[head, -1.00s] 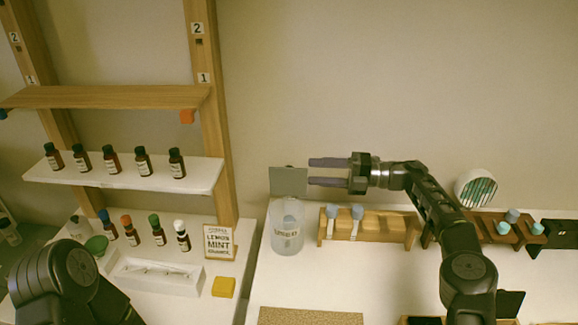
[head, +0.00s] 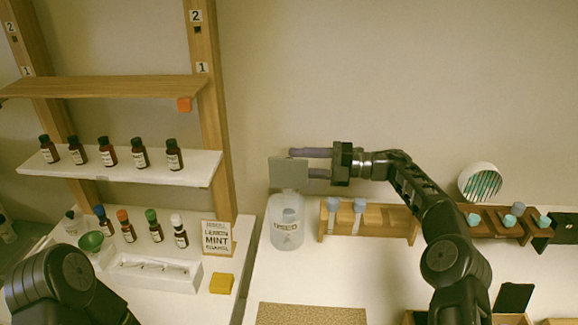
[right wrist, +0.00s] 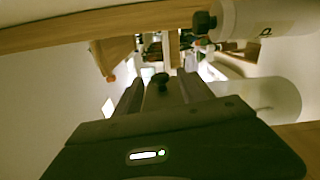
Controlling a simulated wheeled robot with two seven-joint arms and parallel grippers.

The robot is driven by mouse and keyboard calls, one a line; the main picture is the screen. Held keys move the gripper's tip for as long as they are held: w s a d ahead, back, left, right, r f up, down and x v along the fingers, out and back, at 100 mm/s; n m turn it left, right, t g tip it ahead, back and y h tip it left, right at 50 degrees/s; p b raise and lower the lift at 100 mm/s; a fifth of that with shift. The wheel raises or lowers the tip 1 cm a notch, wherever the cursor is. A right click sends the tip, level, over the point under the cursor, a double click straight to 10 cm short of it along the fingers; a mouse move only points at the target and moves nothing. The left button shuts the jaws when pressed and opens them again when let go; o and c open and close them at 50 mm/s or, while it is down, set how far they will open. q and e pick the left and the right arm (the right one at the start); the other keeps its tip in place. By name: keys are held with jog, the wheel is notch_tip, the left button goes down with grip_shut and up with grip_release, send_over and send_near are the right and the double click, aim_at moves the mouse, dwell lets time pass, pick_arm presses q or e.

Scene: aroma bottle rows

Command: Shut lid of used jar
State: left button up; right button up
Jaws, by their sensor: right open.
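The used jar (head: 287,232) is a clear, whitish container with a dark label, standing upright on the white table in the head view. Its lid (head: 287,174) is a grey square plate raised upright at the jar's back rim, so the jar is open. My right gripper (head: 303,163) is open and points left. Its fingers are level with the lid, the upper fingertip overlapping the lid's right edge in the picture; I cannot tell whether they touch. The fingers (right wrist: 165,95) also show in the right wrist view, with nothing clearly between them. My left gripper is out of view.
A wooden rack (head: 378,220) with blue-topped droppers stands right of the jar. A brown mat (head: 310,314) lies in front. Left are shelves with brown bottles (head: 105,152), a lemon mint sign (head: 217,238) and a yellow block (head: 221,283). The table between jar and mat is clear.

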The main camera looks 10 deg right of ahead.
jog(key=shift+w+a+r+p, duration=0.15)
jog(key=shift+a+p, duration=0.3)
jog(key=shift+a, duration=0.5)
jog(key=shift+w+a, duration=0.1)
jog(key=shift+a, duration=0.35)
grip_shut()
jog(key=shift+f, duration=0.2)
